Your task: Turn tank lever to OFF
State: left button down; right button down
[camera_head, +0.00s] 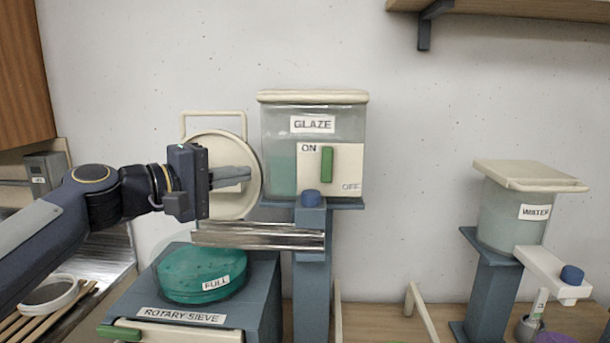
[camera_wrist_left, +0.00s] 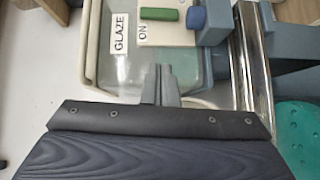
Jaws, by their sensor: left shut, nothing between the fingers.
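The glaze tank (camera_head: 282,118) is a clear box with a cream lid, marked GLAZE, on a blue-grey stand. Its cream front plate (camera_head: 345,155) reads ON at upper left and OFF at lower right. The green lever (camera_head: 327,164) stands upright on the plate, its upper end beside ON. It also shows at the top of the left wrist view (camera_wrist_left: 159,14). My left gripper (camera_head: 248,173) is shut and empty, to the left of the tank, its fingers pointing right. The fingertips (camera_wrist_left: 160,72) are apart from the lever. My right gripper is not in view.
A blue knob (camera_head: 310,198) sits below the lever. A shiny metal chute (camera_head: 258,236) runs left from the stand, above the rotary sieve (camera_head: 180,317) with a green FULL bucket (camera_head: 190,276). A round cream disc (camera_head: 230,205) is behind my gripper. A water tank (camera_head: 508,215) stands at right.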

pick_arm(q)
jog(key=shift+w+r, duration=0.4)
jog(key=shift+r, duration=0.1)
jog(key=shift+w+d, duration=0.1)
jog(key=p, duration=0.4)
send_near(305, 160)
jog(key=x, duration=0.5)
jog(key=shift+w+d+r, duration=0.2)
jog(key=shift+w+r, duration=0.1)
jog(key=shift+r, duration=0.1)
jog(key=shift+s+d+f, duration=0.1)
jog(key=shift+d+f, duration=0.05)
jog(key=shift+d, duration=1.5)
